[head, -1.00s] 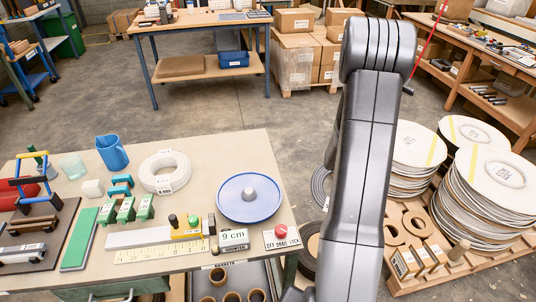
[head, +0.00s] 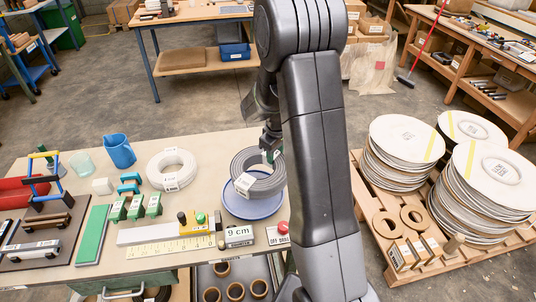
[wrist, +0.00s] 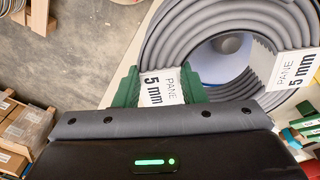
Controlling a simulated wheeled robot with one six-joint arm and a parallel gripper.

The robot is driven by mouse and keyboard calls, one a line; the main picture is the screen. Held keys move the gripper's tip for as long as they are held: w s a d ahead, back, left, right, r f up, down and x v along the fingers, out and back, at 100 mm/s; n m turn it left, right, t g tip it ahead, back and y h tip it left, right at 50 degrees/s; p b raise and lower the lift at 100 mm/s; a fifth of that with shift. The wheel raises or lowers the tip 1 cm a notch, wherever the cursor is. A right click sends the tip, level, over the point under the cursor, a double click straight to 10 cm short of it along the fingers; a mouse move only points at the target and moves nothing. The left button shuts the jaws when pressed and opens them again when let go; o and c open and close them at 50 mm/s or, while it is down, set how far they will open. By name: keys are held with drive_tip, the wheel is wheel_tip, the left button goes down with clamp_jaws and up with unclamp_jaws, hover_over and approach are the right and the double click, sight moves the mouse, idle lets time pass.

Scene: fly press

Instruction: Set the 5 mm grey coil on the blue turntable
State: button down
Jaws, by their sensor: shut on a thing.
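The grey coil (head: 241,166) carries white labels that read "PANE 5 mm" in the wrist view (wrist: 174,45). My gripper (head: 270,152) is shut on the coil's wall; its green fingers (wrist: 205,92) show in the wrist view. The coil hangs over the blue turntable (head: 243,210), covering its rear part and centre in the head view. Blue turntable surface (wrist: 232,45) shows through the coil's hole in the wrist view. The coil seems to be above the turntable; the exact gap cannot be told.
A white coil (head: 158,167) lies left of the turntable. A blue jug (head: 120,151) stands behind left. Stacked discs (head: 405,138) stand on a pallet at right.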

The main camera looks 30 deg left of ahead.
drive_tip(key=shift+m+g, duration=0.3)
drive_tip(key=shift+m, duration=0.3)
drive_tip(key=shift+s+a+f+b, duration=0.1)
drive_tip(key=shift+s+f+b, duration=0.4)
drive_tip(key=shift+f, duration=0.45)
drive_tip(key=shift+s+a+f+b, duration=0.1)
drive_tip(key=shift+s+f+b, duration=0.45)
drive_tip(key=shift+f, duration=0.45)
drive_tip(key=shift+s+a+f+b, duration=0.1)
drive_tip(key=shift+s+f+b, duration=0.25)
drive_tip(key=shift+f+b, duration=0.45)
drive_tip(key=shift+f, duration=0.1)
drive_tip(key=shift+f+b, duration=0.25)
drive_tip(key=shift+b, duration=0.05)
drive_tip(key=c, duration=1.2)
unclamp_jaws()
drive_tip(key=shift+s+f, duration=0.1)
drive_tip(key=r+p, duration=0.2)
drive_tip(key=r, duration=0.1)
drive_tip(key=r+p, duration=0.2)
drive_tip(key=r, duration=0.2)
drive_tip(key=s+d+r+p, duration=0.1)
drive_tip(key=r+p, duration=0.1)
drive_tip(key=r, duration=0.2)
drive_tip(key=shift+p, duration=0.3)
